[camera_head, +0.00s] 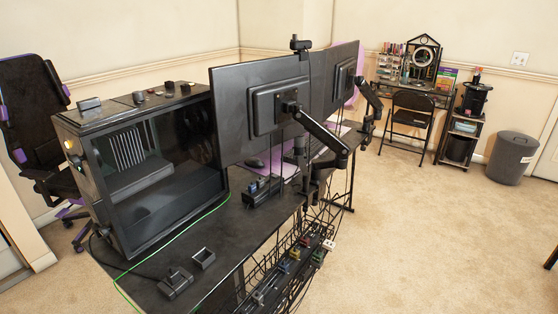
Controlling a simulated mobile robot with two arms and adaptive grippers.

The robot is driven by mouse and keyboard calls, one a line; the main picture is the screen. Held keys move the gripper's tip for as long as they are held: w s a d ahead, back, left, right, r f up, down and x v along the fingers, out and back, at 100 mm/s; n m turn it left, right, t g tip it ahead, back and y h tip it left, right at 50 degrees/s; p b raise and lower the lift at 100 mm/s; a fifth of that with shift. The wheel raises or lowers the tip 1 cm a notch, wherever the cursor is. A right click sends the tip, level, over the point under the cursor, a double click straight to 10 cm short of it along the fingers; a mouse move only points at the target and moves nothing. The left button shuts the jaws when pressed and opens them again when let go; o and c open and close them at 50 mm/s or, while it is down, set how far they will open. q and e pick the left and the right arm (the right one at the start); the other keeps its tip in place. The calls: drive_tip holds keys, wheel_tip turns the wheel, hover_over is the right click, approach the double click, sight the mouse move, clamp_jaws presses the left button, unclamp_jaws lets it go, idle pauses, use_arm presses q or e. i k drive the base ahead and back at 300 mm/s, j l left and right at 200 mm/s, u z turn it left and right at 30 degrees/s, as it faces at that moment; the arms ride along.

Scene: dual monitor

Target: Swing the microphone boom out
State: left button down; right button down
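Two black monitors stand on a dark desk (225,262), seen from behind: a near monitor (229,105) and a far monitor (325,78). A jointed black arm (322,131) reaches from the back of the near monitor to a post at the desk's rear edge. A second black arm (369,98) is behind the far monitor. Both look like monitor arms. I cannot make out a microphone or tell a microphone boom apart from these arms; the monitors hide part of the desk. Neither of my grippers is in view.
A glass-sided PC case (160,180) fills the desk's left part. A wire cable tray (290,262) with plugs hangs along the rear edge. A purple-trimmed chair (35,110) is at left. A folding chair (408,118) and grey bin (512,157) stand far back.

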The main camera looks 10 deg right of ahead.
sight(306, 176)
drive_tip(key=i+l+u, duration=0.35)
drive_tip(key=l, duration=0.3)
drive_tip(key=i+l+u, duration=0.2)
drive_tip(key=l, duration=0.15)
drive_tip(key=l+u, duration=0.2)
drive_tip(key=l, duration=0.2)
